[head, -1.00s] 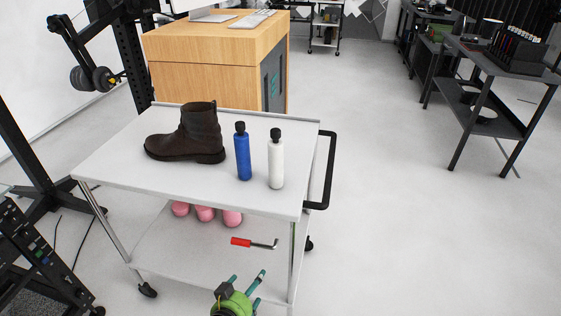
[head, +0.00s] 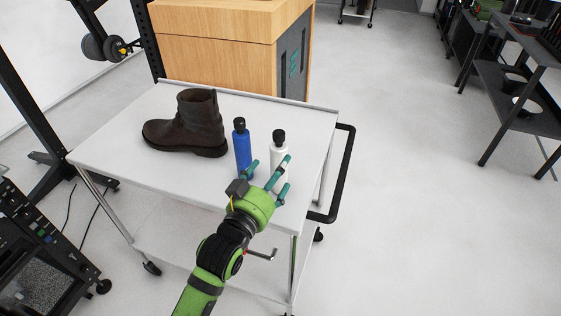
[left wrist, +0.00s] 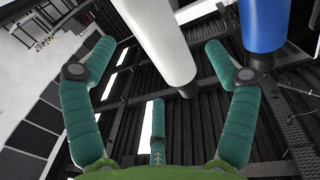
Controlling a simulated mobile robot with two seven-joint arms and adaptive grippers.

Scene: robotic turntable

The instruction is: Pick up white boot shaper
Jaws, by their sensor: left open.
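The white boot shaper (head: 279,148), a white bottle shape with a black cap, stands upright on the top shelf of the cart (head: 115,150). My left gripper (head: 270,173) is open in front of it, and its green fingers partly hide the lower part. In the left wrist view the white boot shaper (left wrist: 160,38) reaches into the space between the open fingers (left wrist: 160,62). I cannot tell whether any finger touches it. My right gripper is out of view.
A blue bottle (head: 241,148) with a black cap stands close on the left of the white one and shows in the left wrist view (left wrist: 264,25). A dark brown boot (head: 185,130) stands farther left. A black cart handle (head: 346,175) is on the right.

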